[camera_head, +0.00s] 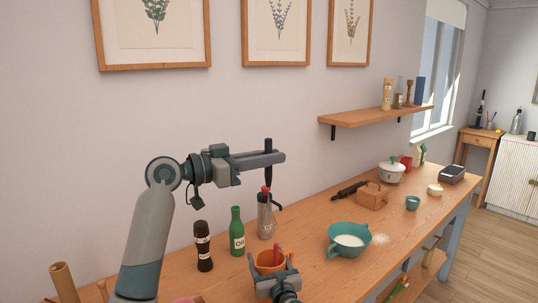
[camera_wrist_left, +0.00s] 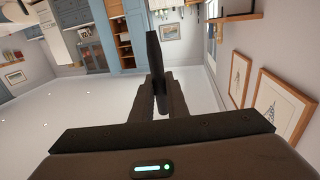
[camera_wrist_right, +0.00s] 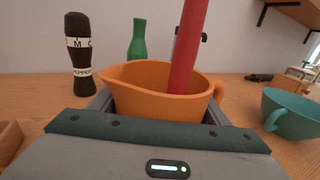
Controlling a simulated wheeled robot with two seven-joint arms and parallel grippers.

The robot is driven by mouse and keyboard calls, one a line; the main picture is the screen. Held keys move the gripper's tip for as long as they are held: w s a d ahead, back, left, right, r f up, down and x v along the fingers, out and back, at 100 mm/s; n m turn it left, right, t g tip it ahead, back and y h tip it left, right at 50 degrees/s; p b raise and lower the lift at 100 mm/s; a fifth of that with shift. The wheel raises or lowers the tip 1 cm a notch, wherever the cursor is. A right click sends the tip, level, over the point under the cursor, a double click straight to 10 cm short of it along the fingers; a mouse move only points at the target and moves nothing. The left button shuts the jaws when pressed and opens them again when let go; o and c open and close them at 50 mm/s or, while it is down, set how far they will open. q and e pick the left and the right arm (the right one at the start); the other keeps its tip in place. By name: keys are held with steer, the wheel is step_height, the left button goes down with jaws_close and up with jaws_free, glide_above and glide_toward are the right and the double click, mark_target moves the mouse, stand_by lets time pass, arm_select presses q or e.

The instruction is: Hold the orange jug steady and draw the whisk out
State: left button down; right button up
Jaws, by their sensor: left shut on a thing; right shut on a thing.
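My left gripper (camera_head: 268,158), high above the table, is shut on the dark upright handle of the whisk (camera_head: 268,175). The handle also shows between the fingers in the left wrist view (camera_wrist_left: 155,65). The whisk's lower end cannot be made out clearly. The orange jug (camera_head: 264,264) stands on the table below. My right gripper (camera_head: 274,274) is shut on the jug, with a finger at either side; the jug fills the right wrist view's middle (camera_wrist_right: 150,95). A red handle (camera_wrist_right: 190,45) stands tilted inside the jug; its lower end is hidden.
A silver bottle with a red top (camera_head: 265,222), a green bottle (camera_head: 237,235) and a pepper mill (camera_head: 203,248) stand behind the jug. A teal bowl (camera_head: 335,252) is to its right. A wooden box (camera_head: 372,198) stands farther back. Bare table lies right of the jug.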

arm_select(q)
steer(key=shift+s, duration=1.25)
arm_select(e)
steer(key=o, duration=1.3)
steer(key=shift+s+d, duration=0.1)
steer(key=shift+s, duration=0.05)
steer(key=v, duration=1.1)
steer(key=shift+s+d, duration=0.1)
steer(key=shift+s, duration=0.25)
steer(key=shift+s+f, duration=0.1)
